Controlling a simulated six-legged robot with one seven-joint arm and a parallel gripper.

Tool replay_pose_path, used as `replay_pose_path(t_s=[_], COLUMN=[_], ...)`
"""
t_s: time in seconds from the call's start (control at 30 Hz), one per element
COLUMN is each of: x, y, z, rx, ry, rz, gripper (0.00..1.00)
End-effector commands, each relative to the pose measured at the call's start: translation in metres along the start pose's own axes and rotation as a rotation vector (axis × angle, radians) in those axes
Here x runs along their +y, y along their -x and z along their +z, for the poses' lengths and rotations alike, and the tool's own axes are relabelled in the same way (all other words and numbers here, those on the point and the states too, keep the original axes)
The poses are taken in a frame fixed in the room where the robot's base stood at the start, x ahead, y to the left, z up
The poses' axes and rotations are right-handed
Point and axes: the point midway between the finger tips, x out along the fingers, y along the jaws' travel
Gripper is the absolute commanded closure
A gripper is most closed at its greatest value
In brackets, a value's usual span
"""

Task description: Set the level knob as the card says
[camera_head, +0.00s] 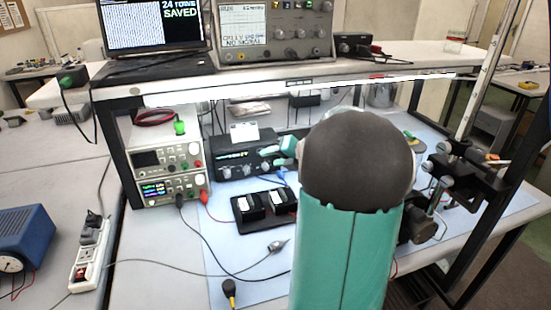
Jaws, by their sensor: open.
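A black box unit (245,160) with a small lit display and several pale knobs stands on the blue mat under the shelf. A white card (245,132) stands on top of it; its writing is too small to read. I cannot tell which knob is the level knob; one pale knob (266,165) is at the right end of the front. My gripper (280,156), with teal fingers, is open at the right end of the unit, close to that knob. I cannot tell whether it touches the knob. My own arm hides the gripper's rear and the bench to the right.
Two stacked power supplies (165,160) stand left of the unit. A black tray (264,206) with two dark blocks lies in front, with loose cables around it. The shelf (270,78) above carries a laptop and an oscilloscope. A clamp stand (455,165) is at right.

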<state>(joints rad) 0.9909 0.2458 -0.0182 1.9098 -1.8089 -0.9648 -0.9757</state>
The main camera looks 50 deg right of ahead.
Motion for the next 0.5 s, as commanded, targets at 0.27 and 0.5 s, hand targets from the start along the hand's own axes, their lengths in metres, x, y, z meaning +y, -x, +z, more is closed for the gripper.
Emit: replay_pose_path(t_s=[0.27,0.5], x=[0.0059,0.0013], y=[0.0101,0.0092], z=[-0.0078,-0.0058], rx=[0.001,0.001], ry=[0.0,0.002], rz=[0.001,-0.005], gripper=[0.56,0.56])
